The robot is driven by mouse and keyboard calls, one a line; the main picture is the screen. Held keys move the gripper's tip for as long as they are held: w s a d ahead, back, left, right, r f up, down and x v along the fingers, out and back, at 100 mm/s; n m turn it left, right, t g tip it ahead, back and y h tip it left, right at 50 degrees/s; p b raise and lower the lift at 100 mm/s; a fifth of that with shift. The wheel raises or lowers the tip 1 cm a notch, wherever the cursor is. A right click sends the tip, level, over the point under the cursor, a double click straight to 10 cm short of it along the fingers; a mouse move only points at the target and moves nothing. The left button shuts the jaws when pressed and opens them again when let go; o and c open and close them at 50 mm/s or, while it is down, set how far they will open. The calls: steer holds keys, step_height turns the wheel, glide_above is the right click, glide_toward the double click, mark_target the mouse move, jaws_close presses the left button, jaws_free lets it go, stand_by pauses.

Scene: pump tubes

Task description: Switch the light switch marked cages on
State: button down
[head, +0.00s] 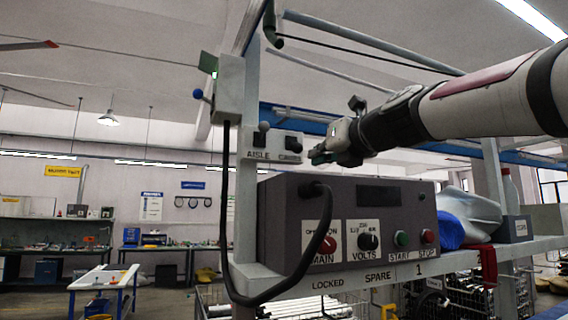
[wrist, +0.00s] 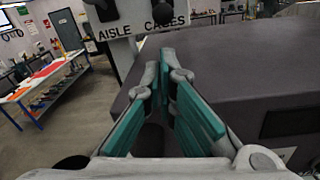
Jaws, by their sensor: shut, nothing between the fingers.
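The grey switch panel (head: 276,144) is on the post above the grey control box, with the labels AISLE and CAGES. My gripper (head: 318,157) is just right of the panel, shut and empty. In the wrist view its teal-padded fingers (wrist: 166,80) point toward the panel, below the cages label. I see no contact with the knob.
The control box (head: 385,195) stands on a shelf (head: 365,275) under my gripper, with dials, buttons and a black cable (head: 228,200) looping beside the post. A grey box with a blue-knobbed lever (head: 230,88) is above left. Open floor and a bench lie behind on the left.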

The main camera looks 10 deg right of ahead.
mark_target(296, 146)
steer(key=b+x, duration=0.1)
steer(key=x, duration=0.9)
steer(key=shift+s+r, duration=0.1)
steer(key=shift+s, duration=0.05)
steer(key=shift+s+r, duration=0.1)
stand_by(0.4)
